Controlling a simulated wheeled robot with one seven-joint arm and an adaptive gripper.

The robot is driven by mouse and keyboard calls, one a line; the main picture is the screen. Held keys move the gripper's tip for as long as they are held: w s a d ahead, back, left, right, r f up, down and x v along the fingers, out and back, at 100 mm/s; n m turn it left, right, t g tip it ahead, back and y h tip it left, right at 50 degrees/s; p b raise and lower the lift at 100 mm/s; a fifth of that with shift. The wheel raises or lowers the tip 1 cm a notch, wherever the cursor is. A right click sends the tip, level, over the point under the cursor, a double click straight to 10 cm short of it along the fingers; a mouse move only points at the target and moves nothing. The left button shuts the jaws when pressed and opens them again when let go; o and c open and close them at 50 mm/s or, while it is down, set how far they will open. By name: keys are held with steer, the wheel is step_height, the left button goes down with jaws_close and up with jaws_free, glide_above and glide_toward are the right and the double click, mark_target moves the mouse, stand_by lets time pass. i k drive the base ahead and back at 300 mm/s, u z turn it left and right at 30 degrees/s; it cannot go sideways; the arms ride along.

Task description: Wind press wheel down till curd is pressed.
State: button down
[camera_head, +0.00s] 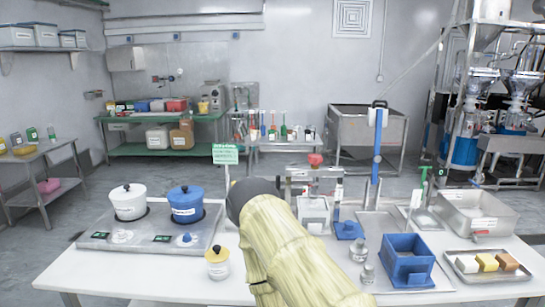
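A small metal press frame (314,207) stands on the white table near the middle, with a white block or box low inside it. A red wheel or knob (316,159) sits at its top and looks like the press wheel. My arm, in a pale yellow sleeve, reaches up from the bottom centre and ends in a dark grey rounded part left of the press frame. My gripper's fingers do not show. The curd cannot be made out, and the arm covers part of the table left of the press.
Left are a hob (100,237) with a white pot (128,206) and a blue pot (186,208), and a small yellow-lidded jar (217,268). Right are a blue box (406,268), a tall blue lever (377,145), a steel basin (478,222) and a tray (512,278) of blocks.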

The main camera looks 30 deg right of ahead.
mark_target(315, 159)
steer(key=k, duration=0.65)
steer(key=z, duration=0.65)
steer(key=i, duration=1.1)
steer(key=z, duration=1.05)
steer(key=k, duration=0.8)
steer(key=u, duration=0.05)
